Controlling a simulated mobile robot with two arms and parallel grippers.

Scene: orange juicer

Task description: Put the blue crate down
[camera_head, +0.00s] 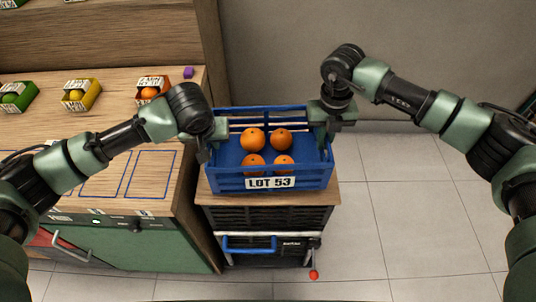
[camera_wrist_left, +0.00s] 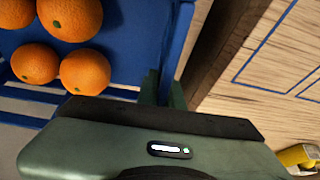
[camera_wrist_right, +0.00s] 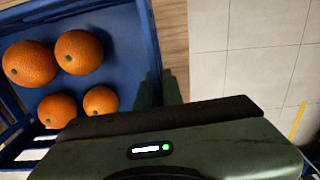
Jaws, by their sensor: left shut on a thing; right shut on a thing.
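The blue crate (camera_head: 225,184) has a "LOT 53" label on its front and holds several oranges (camera_head: 253,139). In the head view it is over the wooden top of the dark cabinet; I cannot tell whether it touches the top. My left gripper (camera_head: 204,150) is shut on the crate's left wall, and its wrist view shows the fingers (camera_wrist_left: 162,88) at that wall. My right gripper (camera_head: 329,132) is shut on the right wall, and its wrist view shows the fingers (camera_wrist_right: 160,88) there. The crate looks about level.
The dark cabinet (camera_head: 265,218) has a blue handle and a red knob (camera_head: 314,275) low at its right. A wooden counter (camera_head: 150,190) with blue outlined rectangles stands close on the left. Tiled floor (camera_head: 410,220) is clear at right.

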